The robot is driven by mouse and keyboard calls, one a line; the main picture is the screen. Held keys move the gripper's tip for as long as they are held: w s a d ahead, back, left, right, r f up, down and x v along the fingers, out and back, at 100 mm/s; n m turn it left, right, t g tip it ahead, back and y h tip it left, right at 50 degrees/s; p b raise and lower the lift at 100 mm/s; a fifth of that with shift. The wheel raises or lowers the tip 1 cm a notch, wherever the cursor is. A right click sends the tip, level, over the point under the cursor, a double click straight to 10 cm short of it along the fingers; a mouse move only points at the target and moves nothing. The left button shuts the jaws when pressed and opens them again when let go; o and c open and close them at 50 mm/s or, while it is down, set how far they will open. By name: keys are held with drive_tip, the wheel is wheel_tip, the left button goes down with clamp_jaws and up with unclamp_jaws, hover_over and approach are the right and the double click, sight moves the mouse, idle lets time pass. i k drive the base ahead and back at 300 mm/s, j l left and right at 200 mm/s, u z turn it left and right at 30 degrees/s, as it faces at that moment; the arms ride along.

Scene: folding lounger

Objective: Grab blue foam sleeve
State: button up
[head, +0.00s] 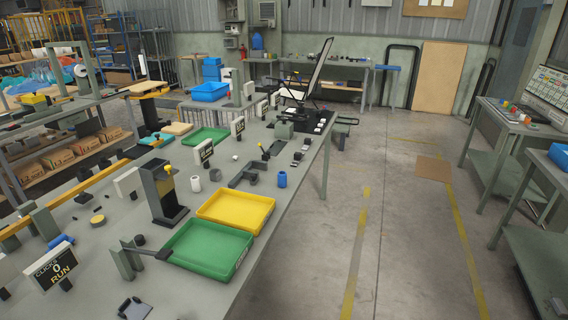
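A small blue cylinder (282,179), which looks like the foam sleeve, stands upright on the long grey workbench (310,170), near its right edge. It is to the right of the yellow tray and apart from it. A second blue piece (60,241) lies on the bench at the far left, behind the sign reading RUN; I cannot tell whether it is also a sleeve. My gripper is not in view.
A yellow tray (237,196) and a green tray (244,266) lie at the bench's front right. A dark upright stand (160,190) and a white cylinder (195,184) are left of them. Dark brackets (238,181) lie near the blue cylinder. The floor (400,230) at right is largely clear.

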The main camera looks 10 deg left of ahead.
sight(282, 175)
drive_tip(key=i+u, duration=0.2)
drive_tip(key=i, duration=0.35)
drive_tip(key=i+l+u, duration=0.15)
drive_tip(key=i, duration=0.35)
drive_tip(key=i+u, duration=0.15)
drive_tip(key=u, duration=0.25)
drive_tip(key=i+l+u, duration=0.1)
drive_tip(key=u, duration=0.3)
drive_tip(key=i+l+u, duration=0.15)
drive_tip(key=u, duration=0.25)
drive_tip(key=i+l+u, duration=0.2)
drive_tip(key=u, duration=0.2)
drive_tip(key=i+u, duration=0.15)
drive_tip(key=u, duration=0.25)
drive_tip(key=i+l+u, duration=0.1)
drive_tip(key=u, duration=0.25)
drive_tip(key=i+l+u, duration=0.15)
drive_tip(key=u, duration=0.25)
drive_tip(key=i+l+u, duration=0.1)
drive_tip(key=u, duration=0.3)
drive_tip(key=k+l, duration=0.05)
drive_tip(key=l, duration=0.05)
